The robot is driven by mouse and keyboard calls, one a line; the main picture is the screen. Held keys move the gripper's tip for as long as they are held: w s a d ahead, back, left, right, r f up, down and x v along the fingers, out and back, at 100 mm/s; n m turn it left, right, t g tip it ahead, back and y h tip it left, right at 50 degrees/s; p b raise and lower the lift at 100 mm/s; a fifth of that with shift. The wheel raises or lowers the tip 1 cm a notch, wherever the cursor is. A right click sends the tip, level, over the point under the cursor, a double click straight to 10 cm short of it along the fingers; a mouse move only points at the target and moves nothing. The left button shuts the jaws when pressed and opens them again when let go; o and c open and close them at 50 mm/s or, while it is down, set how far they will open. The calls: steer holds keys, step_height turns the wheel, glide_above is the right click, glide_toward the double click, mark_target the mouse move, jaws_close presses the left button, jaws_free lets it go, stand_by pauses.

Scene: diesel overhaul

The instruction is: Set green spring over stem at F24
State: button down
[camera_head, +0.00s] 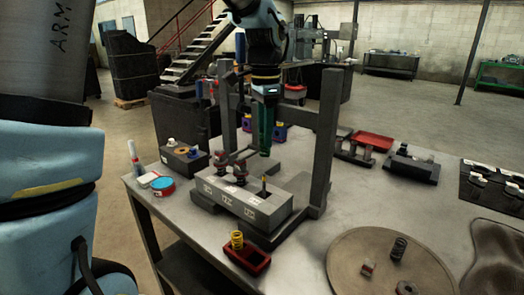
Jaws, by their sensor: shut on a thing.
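My gripper (266,112) points straight down from the arm, above the back of the grey block. It is shut on a slim green thing, which I take for the green spring (265,138); jaws and coils are hard to tell apart. The grey block (241,204) has several white labels, too small to read surely. A thin upright stem (263,187) stands bare at the block's right end, below and apart from the held spring. Two dark red-topped assemblies stand at the block's left and middle.
A dark upright frame (325,145) stands close to the block, with posts near my gripper. A yellow spring (237,240) stands in a red tray (258,262) in front. A round plate (345,252) at right bears a dark spring (399,247). A dark holder (184,158) stands left.

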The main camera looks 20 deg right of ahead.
mark_target(264, 155)
steer(key=shift+w+a+f+b, duration=0.1)
steer(key=shift+w+f+b, duration=0.05)
steer(key=shift+f+b, duration=0.5)
step_height(264, 155, down, 2)
steer(key=shift+f+b, duration=0.15)
steer(key=shift+b, duration=0.95)
steer(key=shift+r, duration=0.25)
steer(key=shift+p, duration=0.65)
steer(key=shift+f, duration=0.25)
steer(key=shift+f, duration=0.35)
steer(key=shift+f+b, duration=0.55)
steer(key=shift+f, duration=0.35)
steer(key=shift+f, duration=0.3)
steer(key=shift+f, duration=0.15)
stand_by(0.4)
